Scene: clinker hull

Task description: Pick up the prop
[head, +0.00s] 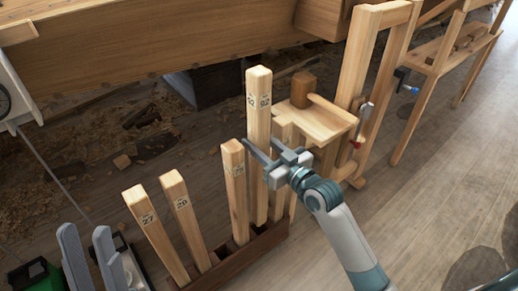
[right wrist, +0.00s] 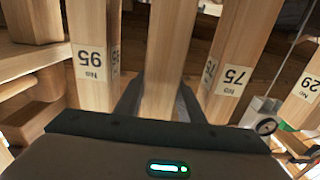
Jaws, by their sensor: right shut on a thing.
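A tall squared wooden prop (head: 259,120) with paper labels near its top stands higher than its neighbours. My right gripper (head: 261,160) is shut on it, below the labels. In the right wrist view the held prop (right wrist: 165,65) runs between the two fingers, its labels out of sight. Its lower end reaches down at the rack (head: 232,262); I cannot tell whether it is clear of its slot. My left gripper (head: 88,258) is at the lower left, fingers apart and empty.
Two more props (head: 158,236) (head: 186,222) lean further left. A wooden stand with a shelf (head: 318,122) is close behind. Open floor (head: 420,190) lies right.

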